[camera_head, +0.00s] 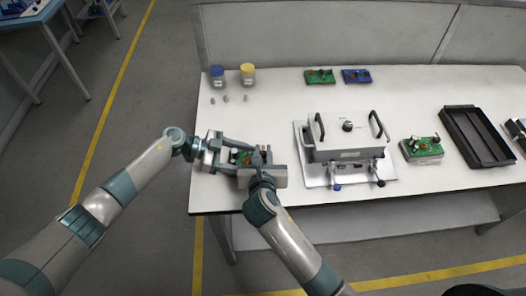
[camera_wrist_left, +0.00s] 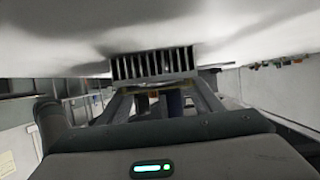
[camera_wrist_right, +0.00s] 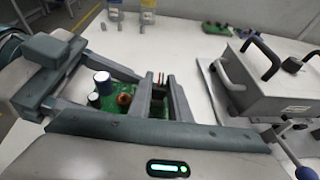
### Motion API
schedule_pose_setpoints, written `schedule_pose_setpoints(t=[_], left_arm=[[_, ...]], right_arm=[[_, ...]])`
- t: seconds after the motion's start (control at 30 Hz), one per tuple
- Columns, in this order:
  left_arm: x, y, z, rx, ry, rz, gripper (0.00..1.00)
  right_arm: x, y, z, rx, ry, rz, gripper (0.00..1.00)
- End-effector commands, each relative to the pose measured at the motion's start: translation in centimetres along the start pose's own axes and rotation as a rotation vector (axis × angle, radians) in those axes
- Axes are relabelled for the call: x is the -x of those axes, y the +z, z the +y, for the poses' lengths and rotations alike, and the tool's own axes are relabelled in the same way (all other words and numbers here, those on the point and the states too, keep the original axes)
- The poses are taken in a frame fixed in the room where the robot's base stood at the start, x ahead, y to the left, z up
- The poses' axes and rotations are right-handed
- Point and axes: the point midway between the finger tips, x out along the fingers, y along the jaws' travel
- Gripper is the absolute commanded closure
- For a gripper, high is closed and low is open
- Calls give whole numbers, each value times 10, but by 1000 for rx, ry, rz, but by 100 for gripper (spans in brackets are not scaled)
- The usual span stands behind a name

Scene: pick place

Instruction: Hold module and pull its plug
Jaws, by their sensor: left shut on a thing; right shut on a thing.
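The module is a green circuit board (camera_head: 241,157) with dark capacitors; it also shows in the right wrist view (camera_wrist_right: 121,103). In the left wrist view a finned metal block (camera_wrist_left: 155,64), seemingly the module's heat sink, sits between my left fingers. My left gripper (camera_head: 236,156) is shut on the module from the left, near the table's front left edge. My right gripper (camera_head: 262,157) comes from the front and is shut on the small dark plug (camera_wrist_right: 158,79) with reddish wires at the module's right side. The fingers hide most of the plug and its seat.
A grey fixture box (camera_head: 345,138) with black handles and front levers stands on a plate to the right. Another green module (camera_head: 421,149) and a black tray (camera_head: 477,137) lie farther right. Two jars (camera_head: 217,76) and two boards (camera_head: 320,76) stand at the back.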

Motion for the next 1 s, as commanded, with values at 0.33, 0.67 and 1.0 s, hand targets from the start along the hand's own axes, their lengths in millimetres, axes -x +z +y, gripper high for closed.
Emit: schedule_pose_setpoints(t=[0.33, 0.67, 1.0], left_arm=[[-1, 0, 1, 0, 2, 1, 81], [-1, -1, 1, 0, 2, 2, 81], [-1, -1, 0, 0, 2, 3, 81]], right_arm=[[1, 4, 0, 0, -1, 0, 100], [5, 13, 0, 0, -1, 0, 100], [8, 19, 0, 0, -1, 1, 100]])
